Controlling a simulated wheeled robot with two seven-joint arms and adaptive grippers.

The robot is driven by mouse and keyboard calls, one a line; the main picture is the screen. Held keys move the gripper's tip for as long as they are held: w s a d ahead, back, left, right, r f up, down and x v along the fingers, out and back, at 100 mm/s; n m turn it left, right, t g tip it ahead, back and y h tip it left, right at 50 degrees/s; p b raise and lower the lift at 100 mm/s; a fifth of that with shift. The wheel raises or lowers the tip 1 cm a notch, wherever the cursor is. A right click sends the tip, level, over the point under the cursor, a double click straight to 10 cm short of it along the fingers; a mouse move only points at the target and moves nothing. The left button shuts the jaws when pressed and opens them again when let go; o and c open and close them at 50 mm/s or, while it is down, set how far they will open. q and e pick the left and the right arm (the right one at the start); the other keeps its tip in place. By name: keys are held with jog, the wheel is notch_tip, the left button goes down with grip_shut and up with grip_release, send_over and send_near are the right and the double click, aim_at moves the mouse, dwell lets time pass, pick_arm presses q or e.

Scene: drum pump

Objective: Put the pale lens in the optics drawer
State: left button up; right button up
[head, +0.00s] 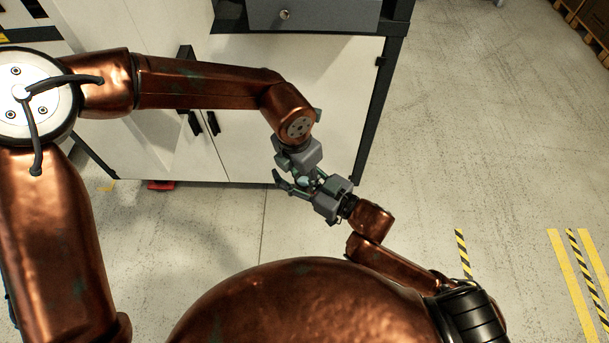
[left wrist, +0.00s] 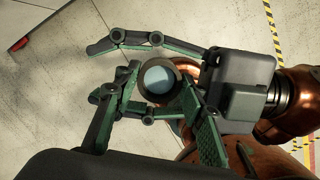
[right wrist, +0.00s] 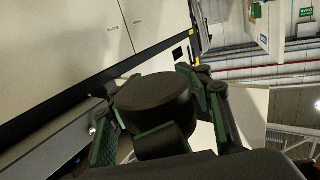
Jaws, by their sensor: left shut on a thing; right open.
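The pale lens (left wrist: 158,80) is a pale blue-grey disc in a dark round rim. It also shows small between the grippers in the head view (head: 304,181). In the right wrist view a dark, thick round body (right wrist: 153,98), apparently the lens mount, sits between the fingers. My left gripper (head: 299,178) is shut on the lens. My right gripper (head: 308,186) is open, with its fingers on either side of the lens; contact cannot be told. A grey drawer front (head: 335,14) with a round knob is at the top of the head view. No label is readable.
A white cabinet (head: 300,75) with dark handles stands beyond the grippers, under the drawer. Its dark frame post (head: 376,110) is on its right. Floor to the right is open, with yellow and striped markings (head: 570,270). A red object (head: 161,185) lies by the cabinet's foot.

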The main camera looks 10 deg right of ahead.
jog(key=shift+o, duration=1)
